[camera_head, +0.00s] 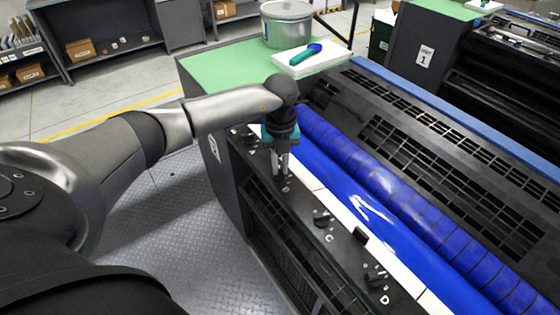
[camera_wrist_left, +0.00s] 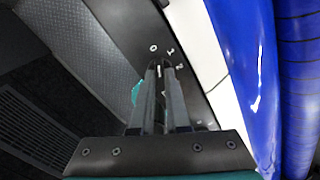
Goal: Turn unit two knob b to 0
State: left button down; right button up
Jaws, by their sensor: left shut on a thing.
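My left gripper (camera_head: 281,174) points straight down at the black side panel (camera_head: 303,208) of the near ink unit. Its fingers are shut on a small dark knob, which they mostly hide. By its place before knob C in the row, this looks like knob b. In the left wrist view, the two fingers (camera_wrist_left: 165,68) stand close together at the knob, with a white 0 mark (camera_wrist_left: 153,48) and a 1 just beyond. The knob's pointer direction cannot be made out. Knob C (camera_head: 321,216) and knob D (camera_head: 375,274) sit farther along the panel. My right gripper is out of view.
The blue ink roller (camera_head: 400,225) runs beside the panel, past a white strip. A green top (camera_head: 225,75) holds a metal can (camera_head: 287,25) and a white pad (camera_head: 312,62) with a spatula. Another unit with a 1 sign (camera_head: 425,55) stands behind.

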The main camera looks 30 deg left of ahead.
aim_at(280, 169)
pick_arm(q)
jog(key=shift+r+n+p, duration=0.1)
jog(key=shift+n+p, duration=0.3)
jog(key=shift+n, duration=0.6)
jog(key=c, duration=0.9)
grip_release()
notch_tip(280, 169, up, 15)
jog(key=shift+b, duration=0.3)
